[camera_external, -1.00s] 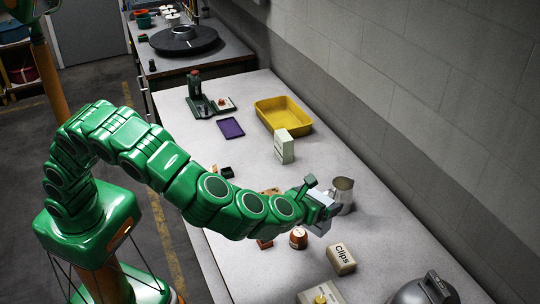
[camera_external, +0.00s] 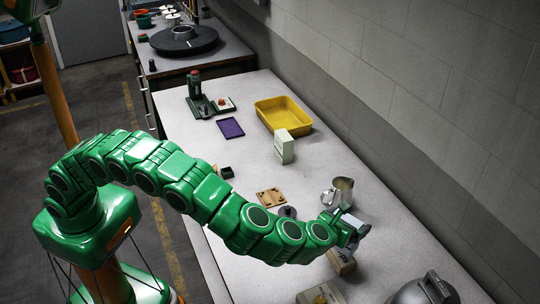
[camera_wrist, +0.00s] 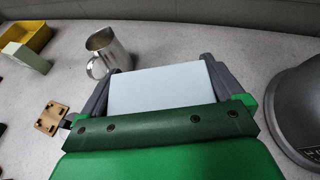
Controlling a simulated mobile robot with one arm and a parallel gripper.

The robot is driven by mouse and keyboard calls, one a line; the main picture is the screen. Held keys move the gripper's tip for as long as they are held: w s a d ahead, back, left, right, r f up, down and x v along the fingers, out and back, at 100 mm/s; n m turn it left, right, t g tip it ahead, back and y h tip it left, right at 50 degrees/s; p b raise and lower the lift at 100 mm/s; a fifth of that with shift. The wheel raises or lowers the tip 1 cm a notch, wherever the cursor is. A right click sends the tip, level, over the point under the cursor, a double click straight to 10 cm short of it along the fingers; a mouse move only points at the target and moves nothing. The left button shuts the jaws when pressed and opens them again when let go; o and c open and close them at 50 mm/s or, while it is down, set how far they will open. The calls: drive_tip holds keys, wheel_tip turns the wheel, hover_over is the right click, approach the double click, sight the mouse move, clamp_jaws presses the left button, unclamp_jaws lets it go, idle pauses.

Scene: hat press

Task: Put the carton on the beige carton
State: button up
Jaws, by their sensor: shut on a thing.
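My gripper (camera_external: 352,232) is shut on a pale grey-white carton (camera_wrist: 162,91), which fills the space between the two dark fingers in the wrist view. In the external view a small pale part of this carton shows at the gripper. The beige carton (camera_external: 341,263), seen earlier with the word Clips on it, lies on the bench just below my gripper in the picture. My arm and gripper hide part of it. It is not visible in the wrist view, so the gap between the two cartons cannot be told.
A metal pitcher (camera_external: 343,187) stands close behind my gripper. A grey dome-shaped machine (camera_external: 427,290) is at the front right. A wooden plate (camera_external: 270,197), a pale green box (camera_external: 284,147) and a yellow tray (camera_external: 284,115) are farther back.

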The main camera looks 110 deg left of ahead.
drive_tip(key=shift+w+a+f, duration=0.1)
drive_tip(key=shift+w+f, duration=0.25)
drive_tip(key=shift+f, duration=1.55)
drive_tip(key=shift+f, duration=0.1)
drive_tip(key=o, duration=0.8)
drive_tip(key=shift+c, duration=0.2)
